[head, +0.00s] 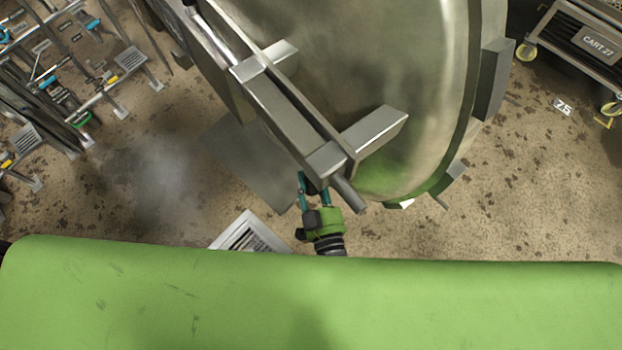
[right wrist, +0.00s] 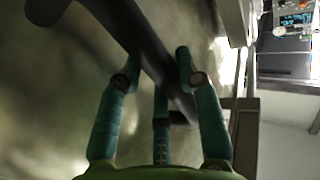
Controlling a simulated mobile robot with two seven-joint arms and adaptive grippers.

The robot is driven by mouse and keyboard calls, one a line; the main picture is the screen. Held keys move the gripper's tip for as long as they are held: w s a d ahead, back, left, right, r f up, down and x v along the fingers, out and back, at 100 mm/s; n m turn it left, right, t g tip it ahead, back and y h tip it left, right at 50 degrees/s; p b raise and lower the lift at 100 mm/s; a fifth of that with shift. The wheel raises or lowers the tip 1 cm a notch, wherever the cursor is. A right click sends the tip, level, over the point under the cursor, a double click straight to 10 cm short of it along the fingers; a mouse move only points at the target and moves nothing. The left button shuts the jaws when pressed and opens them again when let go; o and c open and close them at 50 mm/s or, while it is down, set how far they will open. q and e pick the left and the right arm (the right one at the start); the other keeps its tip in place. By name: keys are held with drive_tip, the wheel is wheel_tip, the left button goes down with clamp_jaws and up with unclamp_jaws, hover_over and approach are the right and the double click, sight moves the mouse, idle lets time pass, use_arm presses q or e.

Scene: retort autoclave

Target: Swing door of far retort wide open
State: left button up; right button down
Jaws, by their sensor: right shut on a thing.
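The retort door (head: 405,60) is a big round steel disc at top centre in the head view, with a heavy bar and brackets (head: 290,105) on it. How far it stands from its opening I cannot tell. My right gripper (head: 313,188), green with teal fingers, is at the lower end of this bar. In the right wrist view, its fingers (right wrist: 157,65) close around a dark door handle (right wrist: 120,22) that runs diagonally between them. The grip is partly hidden in the head view. My left gripper is not in view.
Metal racks (head: 60,85) stand at the left. A wheeled cart marked CART 27 (head: 590,45) stands at the top right. A white printed sign (head: 247,233) lies low near my right gripper.

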drive_tip(key=shift+w+d, duration=0.25)
drive_tip(key=shift+d, duration=0.15)
drive_tip(key=c, duration=0.8)
unclamp_jaws()
drive_tip(key=shift+a, duration=0.1)
drive_tip(key=v, duration=1.2)
